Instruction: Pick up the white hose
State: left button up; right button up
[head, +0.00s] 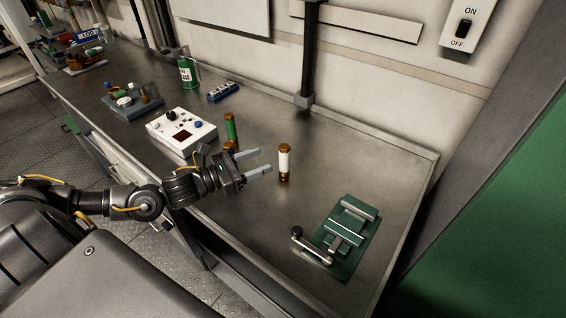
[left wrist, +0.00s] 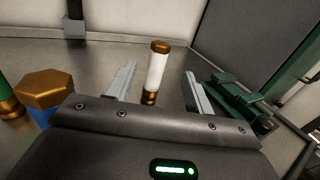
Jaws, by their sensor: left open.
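The white hose (head: 283,163) is a short white cylinder with brass-coloured ends. It stands upright on the metal workbench. My left gripper (head: 262,162) is open and empty, its two fingers pointing toward the hose, which stands just beyond the fingertips. In the left wrist view the white hose (left wrist: 156,72) shows between the two open fingers of the left gripper (left wrist: 160,85), a little ahead of them. The fingers do not appear to touch it. My right gripper is not in view.
A green vise-like fixture (head: 346,235) with a handle sits to the right on the workbench (head: 300,125). A green hose (head: 231,127) stands left of my gripper. A white control box (head: 181,133) and a green can (head: 188,72) are farther left. The bench behind the white hose is clear.

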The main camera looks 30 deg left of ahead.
aim_at(289, 151)
pick_arm(q)
jog(key=p+x, duration=0.4)
jog(key=x, duration=0.6)
jog(key=shift+f+p, duration=0.25)
jog(key=shift+p, duration=0.1)
jog(key=shift+c, duration=0.6)
grip_shut()
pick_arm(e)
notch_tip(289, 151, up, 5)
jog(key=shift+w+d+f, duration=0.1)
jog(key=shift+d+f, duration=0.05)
